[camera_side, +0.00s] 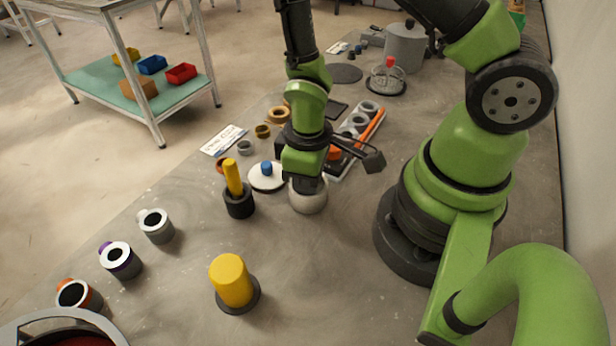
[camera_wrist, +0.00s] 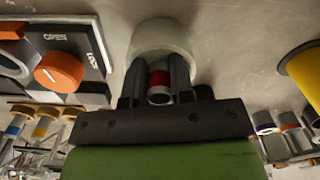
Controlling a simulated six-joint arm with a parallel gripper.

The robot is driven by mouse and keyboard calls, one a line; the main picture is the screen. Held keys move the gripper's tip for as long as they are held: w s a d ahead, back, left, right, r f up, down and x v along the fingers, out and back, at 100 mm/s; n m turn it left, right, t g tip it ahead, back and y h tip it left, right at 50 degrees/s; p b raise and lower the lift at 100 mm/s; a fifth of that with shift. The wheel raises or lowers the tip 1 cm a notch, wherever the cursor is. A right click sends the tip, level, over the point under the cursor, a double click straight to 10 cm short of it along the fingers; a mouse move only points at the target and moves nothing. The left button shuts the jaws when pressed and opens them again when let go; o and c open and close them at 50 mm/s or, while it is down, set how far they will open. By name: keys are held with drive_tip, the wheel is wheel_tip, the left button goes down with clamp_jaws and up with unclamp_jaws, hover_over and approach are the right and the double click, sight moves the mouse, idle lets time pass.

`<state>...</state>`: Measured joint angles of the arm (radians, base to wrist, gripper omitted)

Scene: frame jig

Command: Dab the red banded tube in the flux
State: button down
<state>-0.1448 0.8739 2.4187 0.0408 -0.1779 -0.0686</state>
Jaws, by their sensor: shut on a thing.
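The red banded tube (camera_wrist: 159,78) is between the fingers of my gripper (camera_wrist: 159,88) in the wrist view, with its near open end facing the camera. My gripper (camera_side: 307,182) is shut on it and points down in the side view. A cream round pot (camera_side: 309,202), apparently the flux pot, stands directly beneath the gripper. The pot (camera_wrist: 160,36) also shows just beyond the fingertips in the wrist view. The tube's lower end and the pot's inside are hidden, so I cannot tell whether they touch.
A white lid with blue knob (camera_side: 266,177) and a black holder with yellow stick (camera_side: 239,202) stand left of the pot. A yellow cylinder (camera_side: 231,280) is nearer the camera. A box with an orange dial (camera_wrist: 60,69) is close beside the gripper. Several ringed cups line the left edge.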

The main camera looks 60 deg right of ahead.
drive_tip(key=shift+r, duration=3)
drive_tip(key=shift+w, duration=0.1)
